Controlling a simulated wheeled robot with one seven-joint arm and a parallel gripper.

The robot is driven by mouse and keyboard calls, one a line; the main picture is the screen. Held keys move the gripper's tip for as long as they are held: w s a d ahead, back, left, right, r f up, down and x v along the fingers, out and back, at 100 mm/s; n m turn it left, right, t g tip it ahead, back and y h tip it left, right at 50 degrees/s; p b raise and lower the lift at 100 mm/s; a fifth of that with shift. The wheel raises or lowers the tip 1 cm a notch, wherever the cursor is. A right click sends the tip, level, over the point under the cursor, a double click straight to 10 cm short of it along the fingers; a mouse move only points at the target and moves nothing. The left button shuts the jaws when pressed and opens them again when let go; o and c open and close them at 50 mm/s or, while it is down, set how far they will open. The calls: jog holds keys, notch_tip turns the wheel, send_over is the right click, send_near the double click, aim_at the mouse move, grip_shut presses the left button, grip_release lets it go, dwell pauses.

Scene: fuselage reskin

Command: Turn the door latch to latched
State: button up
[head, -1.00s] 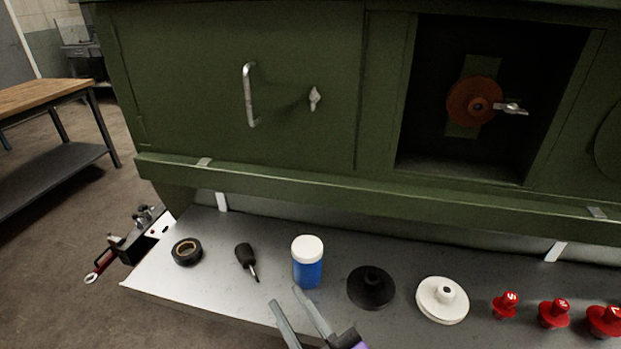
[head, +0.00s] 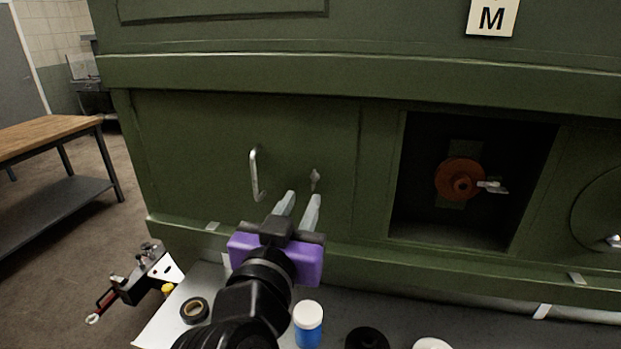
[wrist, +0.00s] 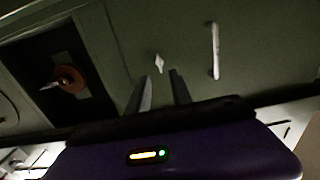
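The door latch (head: 315,179) is a small pale metal handle on the green door (head: 210,140), to the right of a vertical bar handle (head: 256,174). It stands roughly upright. My gripper (head: 303,197) is open, with its two grey fingers pointing toward the door just below the latch. In the wrist view the latch (wrist: 159,63) shows just beyond and between the fingertips (wrist: 160,78), and nothing is between the fingers. I cannot tell the exact gap to the door.
An open dark bay to the right holds an orange-brown disc (head: 454,183) with a small metal lever (head: 492,186). On the shelf below are a blue jar (head: 308,328), a tape roll (head: 194,310) and a black disc (head: 366,340). A green ledge (head: 400,258) runs under the door.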

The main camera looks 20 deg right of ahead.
aim_at(312, 181)
jog(key=p+x, duration=0.2)
jog(key=x, duration=0.5)
grip_shut()
